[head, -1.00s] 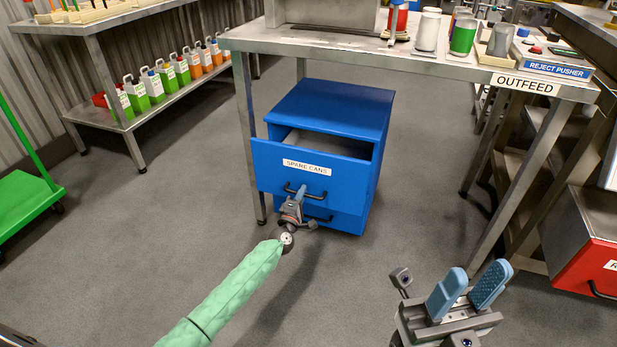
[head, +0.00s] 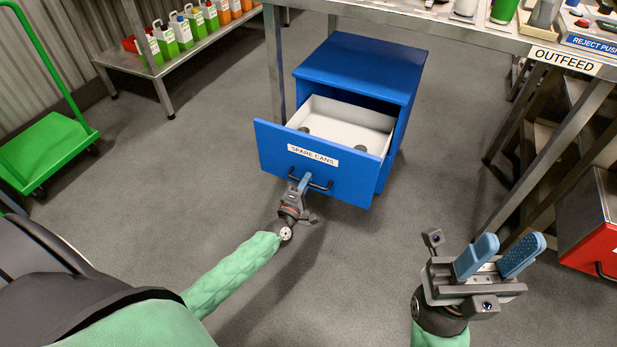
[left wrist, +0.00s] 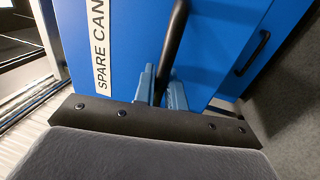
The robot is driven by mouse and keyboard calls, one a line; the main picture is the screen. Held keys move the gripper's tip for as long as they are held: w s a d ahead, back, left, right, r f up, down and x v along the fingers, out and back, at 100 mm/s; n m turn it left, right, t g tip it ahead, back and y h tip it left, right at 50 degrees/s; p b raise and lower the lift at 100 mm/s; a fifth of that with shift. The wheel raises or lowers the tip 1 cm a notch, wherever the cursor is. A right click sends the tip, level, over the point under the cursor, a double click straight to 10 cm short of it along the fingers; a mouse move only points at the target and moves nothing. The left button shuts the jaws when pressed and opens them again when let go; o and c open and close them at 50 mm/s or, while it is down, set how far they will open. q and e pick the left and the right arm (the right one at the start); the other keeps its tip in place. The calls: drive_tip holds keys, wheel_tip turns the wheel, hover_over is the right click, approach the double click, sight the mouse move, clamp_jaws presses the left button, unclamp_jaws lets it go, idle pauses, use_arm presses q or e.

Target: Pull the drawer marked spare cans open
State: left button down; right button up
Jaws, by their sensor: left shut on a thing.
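The blue drawer marked SPARE CANS (head: 265,148) stands well out of its blue cabinet (head: 360,68) in the head view. Its white inside shows, with two dark round shapes in it. My left gripper (head: 302,186) is at the drawer front, shut on the dark bar handle (head: 322,184). In the left wrist view the blue fingers (left wrist: 160,88) sit on either side of the handle (left wrist: 174,45), beside the label (left wrist: 101,45). My right gripper (head: 497,258) is at the lower right, its blue fingers apart and empty, away from the drawer.
The steel outfeed table (head: 470,32) stands over and beside the cabinet, with a leg (head: 274,65) to its left. A green cart (head: 45,150) is at the left. The floor before the drawer is clear.

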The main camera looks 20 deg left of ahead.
use_arm(q)
drive_tip(key=c, duration=1.5)
unclamp_jaws()
drive_tip(key=shift+c, duration=0.2)
drive_tip(key=s+f, duration=0.1)
drive_tip(key=s, duration=0.6)
drive_tip(key=shift+s+a+f+p, duration=0.15)
drive_tip(key=shift+s+f+p, duration=0.1)
drive_tip(key=shift+s+p, duration=0.15)
